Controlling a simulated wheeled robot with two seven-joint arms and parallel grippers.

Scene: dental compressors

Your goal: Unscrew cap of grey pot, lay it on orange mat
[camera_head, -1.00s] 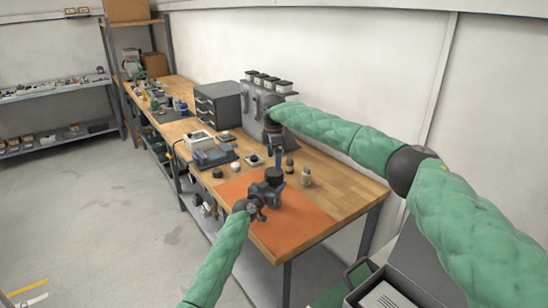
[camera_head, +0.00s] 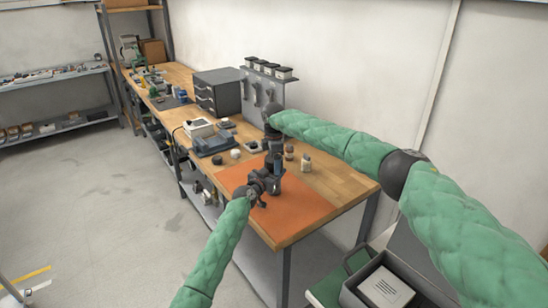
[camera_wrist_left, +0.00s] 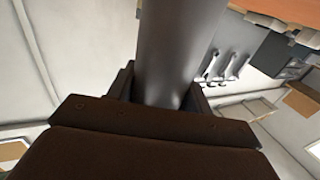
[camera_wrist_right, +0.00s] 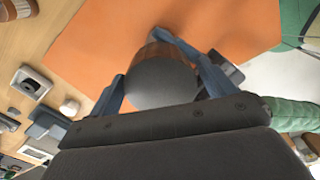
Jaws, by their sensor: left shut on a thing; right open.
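The grey pot (camera_wrist_left: 180,50) shows as a smooth grey cylinder between the jaws of my left gripper in the left wrist view. My left gripper (camera_head: 266,183) is shut on it and holds it above the orange mat (camera_head: 300,208). The dark round cap (camera_wrist_right: 160,85) shows from above in the right wrist view, with a brownish side. My right gripper (camera_head: 275,160) is open above the pot. Its blue fingers stand on either side of the cap; whether they touch it I cannot tell. In the head view the grippers largely hide pot and cap.
Small jars (camera_head: 305,162) stand behind the mat. A blue-grey device (camera_head: 212,143) and a drawer cabinet (camera_head: 218,92) stand farther left. A rack with tools (camera_head: 263,88) is at the wall. The front and right of the mat are clear.

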